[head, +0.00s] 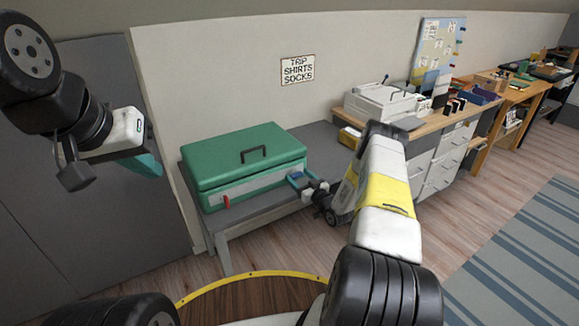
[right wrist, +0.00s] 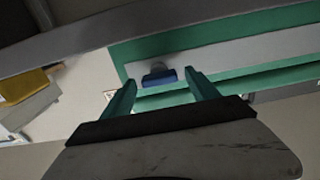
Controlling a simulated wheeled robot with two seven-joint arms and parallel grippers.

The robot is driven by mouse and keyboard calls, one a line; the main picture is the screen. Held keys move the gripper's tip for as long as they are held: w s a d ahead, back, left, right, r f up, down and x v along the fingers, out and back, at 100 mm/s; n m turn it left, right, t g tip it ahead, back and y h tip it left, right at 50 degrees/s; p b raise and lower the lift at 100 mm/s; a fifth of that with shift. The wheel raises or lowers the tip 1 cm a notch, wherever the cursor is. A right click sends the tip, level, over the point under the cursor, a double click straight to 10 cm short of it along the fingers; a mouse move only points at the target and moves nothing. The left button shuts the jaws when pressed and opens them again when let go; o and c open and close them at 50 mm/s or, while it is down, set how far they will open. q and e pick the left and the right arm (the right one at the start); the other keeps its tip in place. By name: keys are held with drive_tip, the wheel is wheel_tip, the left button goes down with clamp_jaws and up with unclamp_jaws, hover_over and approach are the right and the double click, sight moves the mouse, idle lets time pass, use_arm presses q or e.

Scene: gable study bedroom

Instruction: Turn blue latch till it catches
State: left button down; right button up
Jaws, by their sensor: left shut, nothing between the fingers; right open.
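A green case (head: 240,158) with a black handle lies closed on a grey bench. A red latch (head: 226,201) hangs on the left of its grey front band. The blue latch (head: 297,175) is near the band's right end. It also shows in the right wrist view (right wrist: 160,77). My right gripper (head: 303,181) is open at the blue latch. In the right wrist view its teal fingers (right wrist: 160,86) stand either side of the latch; whether they touch it I cannot tell. My left gripper (head: 152,166) is shut and empty, raised left of the case.
The grey bench (head: 262,208) stands against the wall under a sign (head: 297,70). A desk with drawers (head: 440,160) and a white machine (head: 380,102) is to the right. A yellow object (right wrist: 24,86) shows left in the right wrist view. Wooden floor is open in front.

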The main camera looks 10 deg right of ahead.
drive_tip(key=c, duration=1.4)
drive_tip(key=shift+o, duration=0.2)
drive_tip(key=shift+m, duration=0.3)
drive_tip(key=m, duration=0.4)
drive_tip(key=shift+d+f, duration=0.1)
drive_tip(key=m, duration=0.9)
drive_tip(key=shift+d+f, duration=0.1)
drive_tip(key=shift+f, duration=0.05)
drive_tip(key=shift+m, duration=2.1)
